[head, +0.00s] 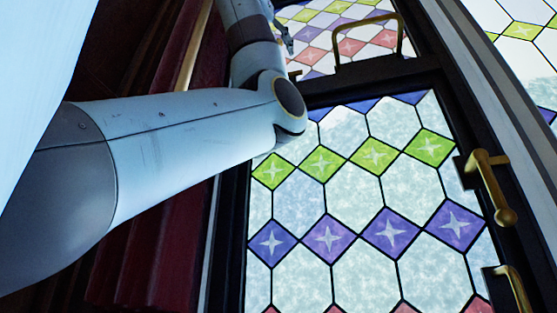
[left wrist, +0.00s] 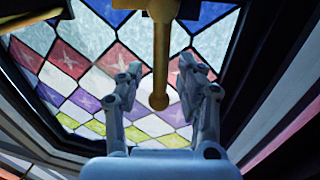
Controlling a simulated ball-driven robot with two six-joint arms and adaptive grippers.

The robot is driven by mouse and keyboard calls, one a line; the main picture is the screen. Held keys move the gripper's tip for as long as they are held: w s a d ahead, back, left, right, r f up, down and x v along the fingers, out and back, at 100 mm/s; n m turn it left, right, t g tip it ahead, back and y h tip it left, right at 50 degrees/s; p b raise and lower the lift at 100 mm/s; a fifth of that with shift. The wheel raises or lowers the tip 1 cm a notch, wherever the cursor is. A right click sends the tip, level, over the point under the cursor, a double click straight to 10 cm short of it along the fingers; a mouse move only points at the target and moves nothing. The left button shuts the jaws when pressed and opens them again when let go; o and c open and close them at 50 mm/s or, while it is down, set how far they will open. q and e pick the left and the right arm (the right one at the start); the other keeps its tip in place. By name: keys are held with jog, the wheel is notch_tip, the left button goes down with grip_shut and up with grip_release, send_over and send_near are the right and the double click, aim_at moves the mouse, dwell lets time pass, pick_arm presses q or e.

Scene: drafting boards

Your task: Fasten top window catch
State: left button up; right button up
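A brass catch (left wrist: 160,60) with a knob at its lower end hangs down in the left wrist view, in front of stained glass. The fingers of my left gripper (left wrist: 160,70) are spread, one on each side of the catch, with gaps visible to both. I cannot tell how far they are from it in depth. In the head view only a small part of my left gripper (head: 285,38) shows past the arm at the top. My right gripper is not in view.
The dark-framed stained-glass window (head: 345,190) fills the middle of the head view. A brass lever with a knob (head: 490,188) and a brass handle (head: 514,288) sit on the right frame. A dark red curtain (head: 165,240) hangs left.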

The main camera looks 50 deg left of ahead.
pick_arm(q)
jog(key=shift+w+a, duration=0.1)
jog(key=shift+w, duration=0.15)
jog(key=shift+s, duration=0.1)
jog(key=c, duration=0.7)
grip_shut()
